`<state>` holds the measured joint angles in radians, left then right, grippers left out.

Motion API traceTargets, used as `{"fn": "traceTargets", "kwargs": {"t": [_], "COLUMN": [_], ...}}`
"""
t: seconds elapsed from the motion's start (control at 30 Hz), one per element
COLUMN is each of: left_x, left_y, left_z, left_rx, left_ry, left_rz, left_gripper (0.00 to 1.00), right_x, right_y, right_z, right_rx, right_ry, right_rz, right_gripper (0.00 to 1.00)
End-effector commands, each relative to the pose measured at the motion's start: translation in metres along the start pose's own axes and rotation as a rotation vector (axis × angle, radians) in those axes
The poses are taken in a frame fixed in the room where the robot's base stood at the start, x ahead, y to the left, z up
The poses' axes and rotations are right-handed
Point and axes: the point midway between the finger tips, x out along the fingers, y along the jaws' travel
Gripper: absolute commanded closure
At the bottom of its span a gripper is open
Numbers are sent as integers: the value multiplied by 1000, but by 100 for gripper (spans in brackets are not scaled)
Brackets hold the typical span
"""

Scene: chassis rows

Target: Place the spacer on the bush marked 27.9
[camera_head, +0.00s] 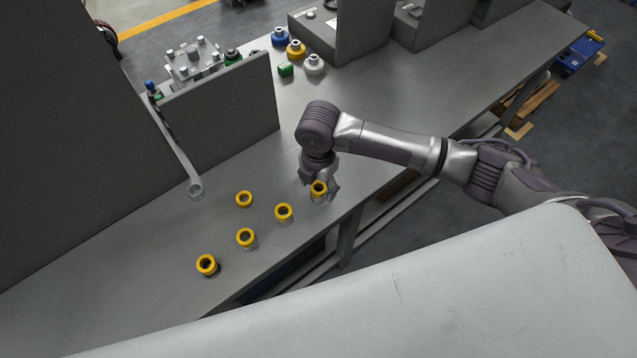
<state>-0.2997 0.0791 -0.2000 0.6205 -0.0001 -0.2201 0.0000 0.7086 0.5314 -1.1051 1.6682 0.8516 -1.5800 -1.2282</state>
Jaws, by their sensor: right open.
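Several yellow-topped ring pieces stand on the grey bench top. Three have grey bodies showing below the yellow: a front-left bush (208,264), a middle bush (246,237) and a bush nearer my gripper (284,212). A fourth yellow ring piece (244,199) sits lower, with little body showing. A fifth yellow-topped piece (319,187) is between the fingers of my right gripper (320,190), which points down and is open around it. I cannot tell which piece is the spacer, and the 27.9 mark is not readable. My left gripper is not in view.
A grey upright panel (220,115) stands behind the pieces, with a thin bar (178,147) ending in a grey ring beside it. The bench (400,85) is clear behind my right arm.

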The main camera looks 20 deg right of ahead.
Motion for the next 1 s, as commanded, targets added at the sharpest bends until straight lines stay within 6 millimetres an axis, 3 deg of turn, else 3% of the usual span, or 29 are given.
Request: {"fn": "traceTargets", "kwargs": {"t": [0.2,0.5,0.7,1.0], "left_x": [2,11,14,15], "left_y": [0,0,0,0], "left_z": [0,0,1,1], "left_rx": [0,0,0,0], "left_ry": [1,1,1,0], "left_rz": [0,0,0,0], "left_gripper": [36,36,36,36], "right_x": [-20,-87,-119,-132], "right_y": [2,1,1,0], "right_z": [1,1,0,0], "right_rx": [-1,-1,0,1], "right_ry": [-1,-2,-1,1], "right_rz": [5,6,2,0], "right_gripper": [36,36,36,36]}}
